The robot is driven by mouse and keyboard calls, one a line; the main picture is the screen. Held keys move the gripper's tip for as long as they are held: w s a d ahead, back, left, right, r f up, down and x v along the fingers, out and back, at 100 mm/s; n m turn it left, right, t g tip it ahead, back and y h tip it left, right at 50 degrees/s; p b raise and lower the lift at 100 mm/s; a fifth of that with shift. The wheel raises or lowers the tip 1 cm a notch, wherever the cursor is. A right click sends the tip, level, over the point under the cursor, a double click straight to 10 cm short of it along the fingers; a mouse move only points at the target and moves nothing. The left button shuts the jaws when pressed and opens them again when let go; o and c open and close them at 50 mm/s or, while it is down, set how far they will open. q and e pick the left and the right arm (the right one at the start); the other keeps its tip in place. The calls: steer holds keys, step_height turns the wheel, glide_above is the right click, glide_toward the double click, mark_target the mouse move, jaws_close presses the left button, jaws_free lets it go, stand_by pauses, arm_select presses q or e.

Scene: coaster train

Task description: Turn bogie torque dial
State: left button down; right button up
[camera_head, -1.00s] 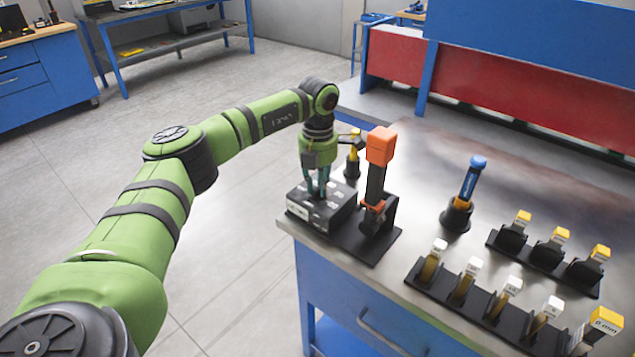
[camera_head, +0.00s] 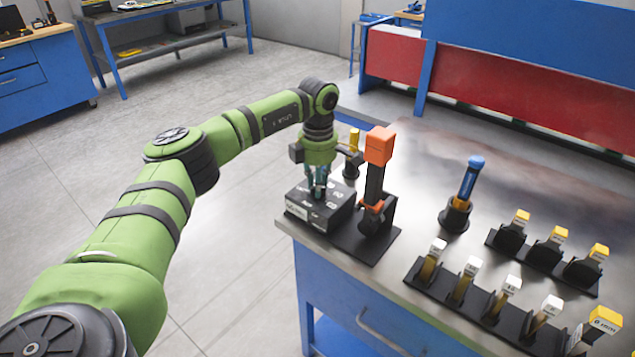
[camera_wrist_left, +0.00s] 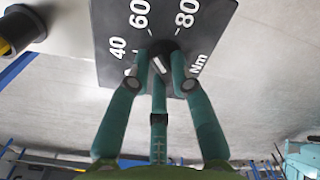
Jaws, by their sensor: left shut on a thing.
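The torque dial (camera_wrist_left: 160,63) is a small dark knob with a white pointer mark, on top of a black box (camera_head: 338,216) at the table's left corner. In the left wrist view its panel (camera_wrist_left: 112,18) shows white numbers 40, 60 and 80 and "Nm". My left gripper (camera_head: 318,190) comes down from above and is shut on the dial, with its teal fingers (camera_wrist_left: 163,68) around the knob. The fingers hide part of the knob and part of the scale. My right gripper is not in view.
An orange-headed tool (camera_head: 379,148) stands upright in a black holder close to the right of the box. A yellow-topped item (camera_head: 354,140) stands behind it. A blue-handled tool (camera_head: 470,178) and racks of tagged tools (camera_head: 480,290) stand further right.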

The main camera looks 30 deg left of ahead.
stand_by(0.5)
arm_select(q)
steer(key=c, duration=1.1)
jaws_free()
steer(key=shift+r, duration=0.1)
step_height(320, 180, up, 12)
